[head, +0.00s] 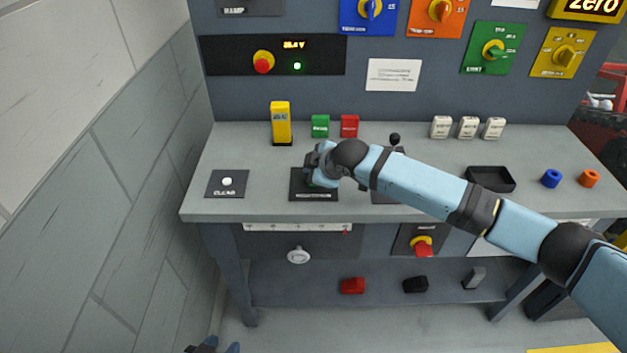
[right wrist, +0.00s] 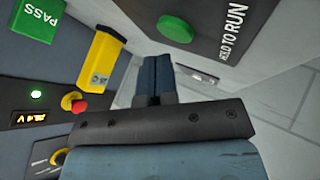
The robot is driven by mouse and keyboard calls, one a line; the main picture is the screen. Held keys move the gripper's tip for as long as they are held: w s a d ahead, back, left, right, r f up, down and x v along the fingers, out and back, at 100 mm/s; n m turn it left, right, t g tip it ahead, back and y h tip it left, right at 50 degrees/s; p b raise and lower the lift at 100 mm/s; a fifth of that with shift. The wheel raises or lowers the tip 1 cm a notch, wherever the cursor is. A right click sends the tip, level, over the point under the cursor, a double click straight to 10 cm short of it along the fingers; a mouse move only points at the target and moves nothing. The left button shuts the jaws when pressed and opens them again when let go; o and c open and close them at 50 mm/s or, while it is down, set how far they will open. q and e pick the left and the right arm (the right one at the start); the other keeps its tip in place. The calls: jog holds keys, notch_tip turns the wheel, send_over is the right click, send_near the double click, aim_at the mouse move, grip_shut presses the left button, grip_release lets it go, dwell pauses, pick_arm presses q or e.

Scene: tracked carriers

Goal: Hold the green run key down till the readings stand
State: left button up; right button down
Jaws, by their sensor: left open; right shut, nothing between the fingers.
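The green run key (right wrist: 175,27) is a round button on a dark plate marked HOLD TO RUN (right wrist: 238,30) in the right wrist view. In the head view the plate (head: 318,197) lies on the bench, and my right gripper (head: 316,172) hides most of the key. My right gripper's fingers (right wrist: 158,75) are shut and empty, their tips close to the key; the key's face shows clear of them in the wrist view. A lit amber readout (head: 293,44) shows small digits, hard to read, above a green lamp (head: 297,66). My left gripper (head: 214,347) shows only partly at the bottom edge, away from the bench.
A yellow block (head: 281,122) stands behind the plate, with green (head: 320,126) and red (head: 349,126) blocks beside it. A CLEAR plate (head: 227,184) lies left. A lever (head: 394,140) stands behind my right forearm. A black tray (head: 490,179) sits right.

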jog(key=shift+f, duration=0.2)
jog(key=shift+f, duration=0.2)
dwell(0.3)
jog(key=shift+f, duration=0.55)
dwell(0.6)
dwell(0.7)
dwell(0.6)
dwell(0.7)
dwell(0.6)
